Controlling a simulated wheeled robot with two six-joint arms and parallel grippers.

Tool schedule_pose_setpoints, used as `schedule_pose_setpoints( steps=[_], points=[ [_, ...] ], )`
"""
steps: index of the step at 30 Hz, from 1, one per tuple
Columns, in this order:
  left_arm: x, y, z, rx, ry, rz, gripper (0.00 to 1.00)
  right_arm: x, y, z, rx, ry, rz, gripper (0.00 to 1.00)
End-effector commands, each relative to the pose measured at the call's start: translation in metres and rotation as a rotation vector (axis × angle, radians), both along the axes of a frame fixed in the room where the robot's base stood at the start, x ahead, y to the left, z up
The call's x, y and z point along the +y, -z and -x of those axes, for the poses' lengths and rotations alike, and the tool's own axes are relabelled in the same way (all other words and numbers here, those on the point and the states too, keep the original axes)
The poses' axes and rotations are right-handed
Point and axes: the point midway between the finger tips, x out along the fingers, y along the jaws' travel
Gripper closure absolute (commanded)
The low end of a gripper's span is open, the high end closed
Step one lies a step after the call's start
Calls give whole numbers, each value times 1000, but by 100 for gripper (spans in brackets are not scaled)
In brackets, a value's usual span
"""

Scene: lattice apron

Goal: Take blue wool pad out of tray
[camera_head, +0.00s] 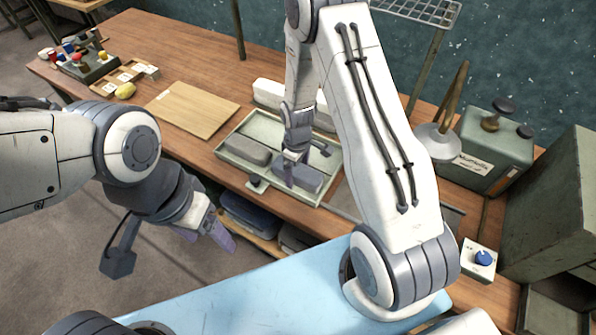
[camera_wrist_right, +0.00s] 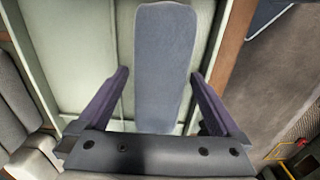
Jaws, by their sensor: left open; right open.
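The blue wool pad (camera_head: 308,180) is a long, rounded blue-grey block lying in the right part of the pale green tray (camera_head: 262,127). In the right wrist view the pad (camera_wrist_right: 165,50) lies lengthwise between the two fingers. My right gripper (camera_head: 291,170) is open above the pad, with a finger on each side of it; I cannot tell whether they touch it. A grey pad (camera_head: 246,150) lies in the left part of the tray. My left gripper (camera_head: 222,232) is open and empty, in front of the bench and away from the tray.
A flat wooden board (camera_head: 193,109) lies left of the tray. White blocks (camera_head: 269,92) stand behind it. A green canister (camera_head: 493,140) and a blue-knobbed box (camera_head: 481,259) are at right. A light blue surface (camera_head: 260,295) is in the foreground.

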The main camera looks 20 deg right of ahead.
Motion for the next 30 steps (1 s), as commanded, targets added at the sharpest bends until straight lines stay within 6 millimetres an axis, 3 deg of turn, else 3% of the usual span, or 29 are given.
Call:
schedule_pose_setpoints(
  steps=[4,5,11,23,30],
  points=[
    [0,0,0,0,0,0,29,0,0,0,-1,0,0,0],
    [0,0,0,0,0,0,29,0,0,0,-1,0,0,4],
    [0,0,0,0,0,0,29,0,0,0,-1,0,-1,80],
    [0,3,0,0,0,0,29,0,-5,-1,-3,0,0,80],
    [0,14,0,0,1,0,29,0,-33,-2,-8,0,0,80]
  ],
)
